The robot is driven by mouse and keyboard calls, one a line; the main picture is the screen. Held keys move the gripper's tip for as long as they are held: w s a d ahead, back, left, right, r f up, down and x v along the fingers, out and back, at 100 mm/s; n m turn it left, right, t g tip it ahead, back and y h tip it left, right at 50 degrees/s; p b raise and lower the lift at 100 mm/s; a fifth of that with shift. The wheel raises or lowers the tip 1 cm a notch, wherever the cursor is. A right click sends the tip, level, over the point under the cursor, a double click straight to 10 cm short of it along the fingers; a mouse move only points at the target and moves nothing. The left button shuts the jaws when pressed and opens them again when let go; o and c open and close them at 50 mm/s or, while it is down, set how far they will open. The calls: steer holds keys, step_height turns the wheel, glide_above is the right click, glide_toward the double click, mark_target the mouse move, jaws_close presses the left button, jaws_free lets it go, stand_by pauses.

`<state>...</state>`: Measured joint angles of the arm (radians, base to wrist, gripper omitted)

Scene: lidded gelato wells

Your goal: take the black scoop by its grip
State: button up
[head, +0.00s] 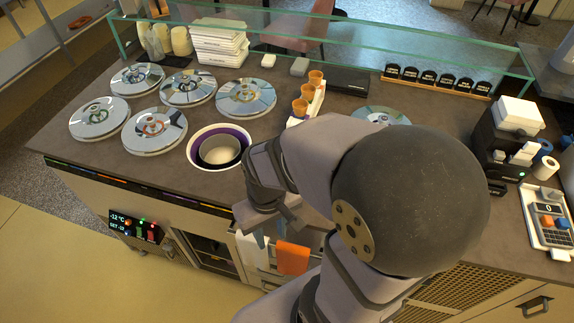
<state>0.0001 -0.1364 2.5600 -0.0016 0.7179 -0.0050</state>
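I cannot make out the black scoop in the head view; my arm covers much of the counter's middle and front. My gripper (270,224) is over the counter's front edge, to the right of the open well (192,158). It points downward, and its fingers are small and partly covered by my own wrist. I cannot tell whether they are open or shut, and I see nothing clearly held. The open well has a white rim, a purple inside and a pale grey bowl-like inner part (220,150).
Several round shiny lids (154,129) cover wells at the left. Another lid (381,115) is partly behind my arm. A glass guard (350,22) runs along the back. An orange cloth (293,258) hangs at the front. A payment device (549,222) is at right.

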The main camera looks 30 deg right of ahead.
steer(key=w+d+m+b, duration=0.2)
steer(key=w+d, duration=0.3)
steer(key=w, duration=0.2)
steer(key=w+d+m+b, duration=0.2)
steer(key=w+d+m, duration=0.1)
steer(key=w+d, duration=0.2)
steer(key=w+d+m+b, duration=0.2)
steer(key=w+d, duration=0.4)
steer(key=w, duration=0.3)
steer(key=shift+w+m, duration=0.2)
steer(key=shift+m, duration=0.4)
steer(key=shift+w+d+f+m, duration=0.3)
steer(key=shift+w+d+m, duration=0.1)
steer(key=shift+w+d, duration=0.1)
steer(key=shift+s+a+f+p, duration=0.15)
steer(key=shift+f+p, duration=0.75)
steer(key=shift+f, duration=0.55)
steer(key=shift+f+p, duration=0.85)
steer(key=shift+f, duration=1.3)
jaws_close()
